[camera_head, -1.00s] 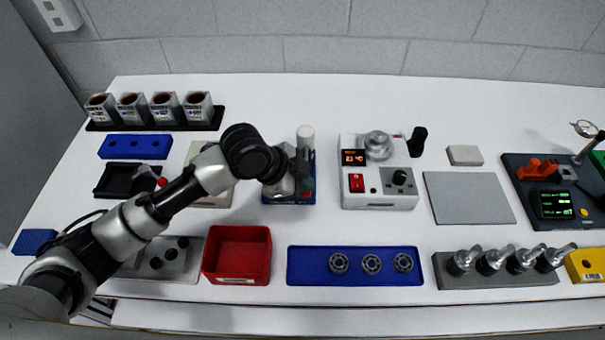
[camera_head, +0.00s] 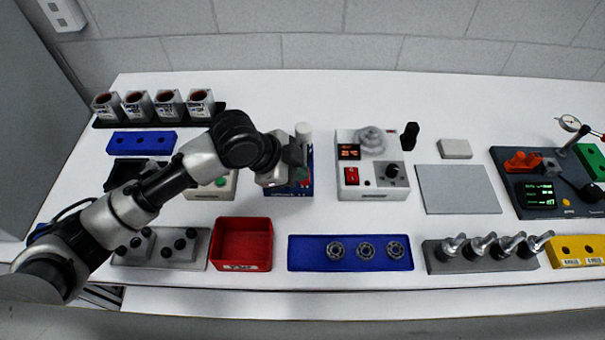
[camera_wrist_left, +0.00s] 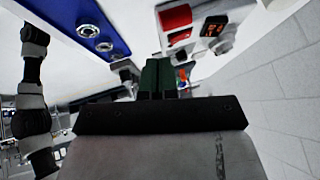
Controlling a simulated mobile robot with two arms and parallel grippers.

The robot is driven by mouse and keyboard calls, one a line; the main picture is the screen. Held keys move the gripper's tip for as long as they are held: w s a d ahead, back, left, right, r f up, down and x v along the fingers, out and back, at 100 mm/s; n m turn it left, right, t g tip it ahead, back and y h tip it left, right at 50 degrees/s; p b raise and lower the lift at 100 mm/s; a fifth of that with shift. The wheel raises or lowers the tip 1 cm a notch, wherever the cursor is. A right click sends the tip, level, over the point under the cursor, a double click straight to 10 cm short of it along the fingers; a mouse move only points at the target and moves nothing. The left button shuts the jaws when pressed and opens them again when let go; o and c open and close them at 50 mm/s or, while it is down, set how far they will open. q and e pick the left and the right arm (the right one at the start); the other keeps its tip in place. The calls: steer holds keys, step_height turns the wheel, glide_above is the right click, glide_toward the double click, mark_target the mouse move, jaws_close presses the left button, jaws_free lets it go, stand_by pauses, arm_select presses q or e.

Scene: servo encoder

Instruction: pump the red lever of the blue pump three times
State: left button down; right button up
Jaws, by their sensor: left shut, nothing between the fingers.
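The blue pump (camera_head: 303,190) stands left of the white control box in the head view, with a pale upright cylinder (camera_head: 303,131) at its back. My left gripper (camera_head: 299,160) is over the pump and covers much of it. Its dark green fingers (camera_wrist_left: 158,76) are shut and empty in the left wrist view. The red lever is mostly hidden by the gripper, and I cannot tell its position or whether the fingers touch it. My right gripper is not in view.
The white control box (camera_head: 372,192) with a red switch stands close right of the pump. A red bin (camera_head: 243,264) and a blue tray with rings (camera_head: 306,255) lie in front. A green-button box (camera_head: 203,191) is on the left, under my forearm.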

arm_select(q)
steer(key=v, duration=0.6)
steer(key=shift+a+r+b, duration=0.2)
steer(key=shift+a+b, duration=0.15)
steer(key=shift+b, duration=0.1)
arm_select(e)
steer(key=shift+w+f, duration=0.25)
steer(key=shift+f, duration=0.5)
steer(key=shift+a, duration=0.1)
arm_select(q)
steer(key=w+r+g+p, duration=0.2)
steer(key=w+r+p, duration=0.2)
steer(key=w, duration=0.1)
steer(key=shift+n, duration=0.4)
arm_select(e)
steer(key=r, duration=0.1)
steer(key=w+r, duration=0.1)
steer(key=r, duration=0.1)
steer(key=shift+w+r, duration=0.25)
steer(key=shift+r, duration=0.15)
arm_select(q)
steer(key=shift+s, duration=0.2)
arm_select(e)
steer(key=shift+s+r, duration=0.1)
